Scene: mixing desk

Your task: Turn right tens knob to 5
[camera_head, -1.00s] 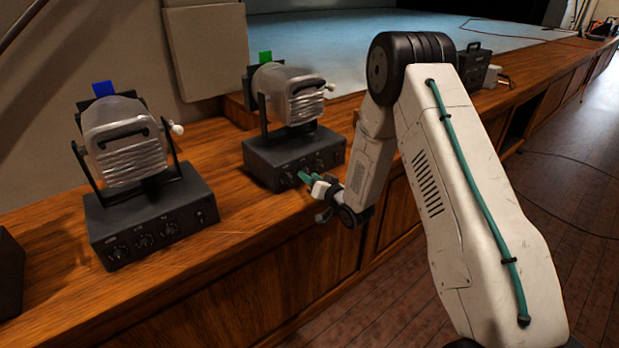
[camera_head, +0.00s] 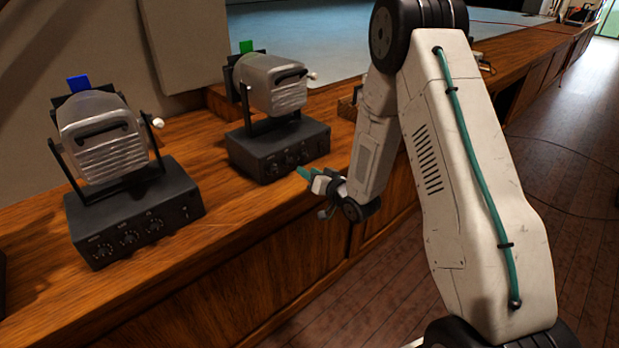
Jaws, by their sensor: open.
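Two grey spotlights stand on black control boxes on the wooden desk. The right box (camera_head: 279,147), under the lamp with a green tab (camera_head: 246,46), has a row of small knobs (camera_head: 291,158) on its front face. The left box (camera_head: 135,212), under the lamp with a blue tab (camera_head: 78,83), has three dial knobs (camera_head: 130,237) and a small switch. The knob settings are too small to read. My gripper (camera_head: 304,173), with teal fingertips, is open and empty just in front of the right box's lower right front, apart from the knobs. The fingertip gap is hard to see.
The wooden desk (camera_head: 225,212) has a front edge with panelled doors below my gripper. A beige panel (camera_head: 187,45) and a pale blue stage floor lie behind the lamps. Wooden floor is open at the right, with a cable on it.

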